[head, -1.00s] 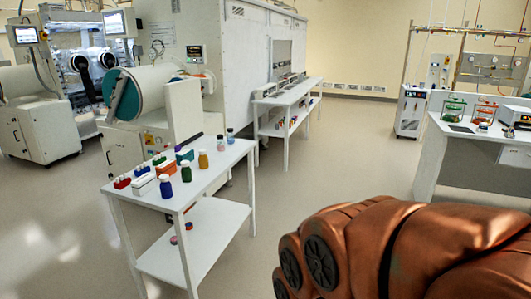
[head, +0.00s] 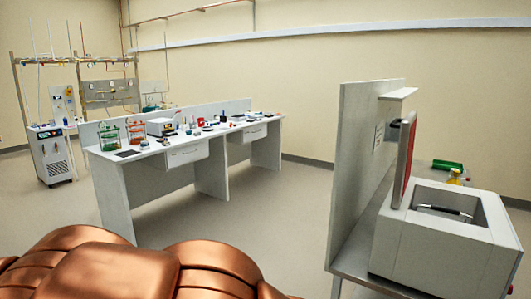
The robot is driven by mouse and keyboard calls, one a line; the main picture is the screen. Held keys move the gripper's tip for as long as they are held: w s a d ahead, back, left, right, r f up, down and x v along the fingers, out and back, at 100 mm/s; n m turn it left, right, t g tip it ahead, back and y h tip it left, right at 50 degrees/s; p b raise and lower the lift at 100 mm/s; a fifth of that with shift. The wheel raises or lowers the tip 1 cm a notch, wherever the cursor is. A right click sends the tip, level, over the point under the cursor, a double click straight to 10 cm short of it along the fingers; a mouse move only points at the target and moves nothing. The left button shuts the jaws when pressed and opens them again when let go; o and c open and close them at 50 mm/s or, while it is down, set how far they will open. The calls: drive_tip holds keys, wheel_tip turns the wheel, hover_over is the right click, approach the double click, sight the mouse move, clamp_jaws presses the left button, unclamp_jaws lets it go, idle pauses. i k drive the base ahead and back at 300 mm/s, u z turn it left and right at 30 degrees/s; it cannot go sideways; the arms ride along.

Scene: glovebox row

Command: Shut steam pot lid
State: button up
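A pale grey box-shaped appliance (head: 436,247) stands at the right in the head view. It has a rectangular opening in its top with a dark curved bar inside. A flap-like lid (head: 405,160) with a reddish face stands upright at its left side, so it is open. I cannot tell for sure that this is the steam pot; no other clear pot with a lid shows. My gripper is not in view. Only copper-coloured parts of my own body show along the bottom left.
The appliance sits on a grey stand (head: 348,266) beside a tall grey panel (head: 361,155). A long white bench (head: 122,185) with glassware and small instruments runs across the left middle. A wheeled cabinet (head: 51,155) stands far left. Open floor (head: 262,215) lies between bench and panel.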

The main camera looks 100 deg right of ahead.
sight(407, 126)
drive_tip(key=z, duration=4.3)
drive_tip(key=i, duration=1.65)
drive_tip(key=u, duration=1.55)
drive_tip(key=k, duration=1.1)
drive_tip(key=u, duration=0.3)
